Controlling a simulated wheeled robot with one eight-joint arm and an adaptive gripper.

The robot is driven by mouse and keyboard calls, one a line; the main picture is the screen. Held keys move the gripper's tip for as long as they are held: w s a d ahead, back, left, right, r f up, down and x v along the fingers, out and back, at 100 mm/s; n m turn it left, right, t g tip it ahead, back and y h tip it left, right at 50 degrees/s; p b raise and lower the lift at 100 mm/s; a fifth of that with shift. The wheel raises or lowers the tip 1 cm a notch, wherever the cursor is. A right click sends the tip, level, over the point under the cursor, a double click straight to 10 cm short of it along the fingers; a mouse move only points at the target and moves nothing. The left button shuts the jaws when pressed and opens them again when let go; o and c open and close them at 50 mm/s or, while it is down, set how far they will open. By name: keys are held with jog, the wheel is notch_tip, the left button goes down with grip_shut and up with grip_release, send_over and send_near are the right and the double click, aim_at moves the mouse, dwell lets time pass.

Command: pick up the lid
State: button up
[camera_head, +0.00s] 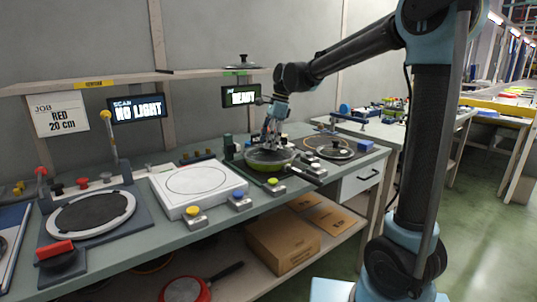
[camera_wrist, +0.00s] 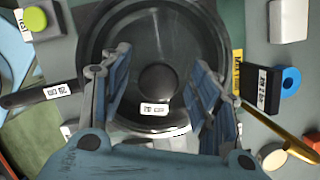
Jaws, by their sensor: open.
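A round dark, glassy lid (camera_wrist: 150,32) with a black knob (camera_wrist: 158,80) fills the middle of the wrist view. In the wrist view my gripper (camera_wrist: 161,65) is open, with one blue finger on each side of the knob. I cannot tell whether the fingers touch the lid. A small white label (camera_wrist: 154,109) shows near the knob.
Another lid (camera_head: 335,151) lies on the bench to the right, and one more (camera_head: 242,62) rests on the shelf (camera_head: 180,76). A black handle (camera_wrist: 45,94) sticks out left in the wrist view.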

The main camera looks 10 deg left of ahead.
grip_shut()
dwell(0.4)
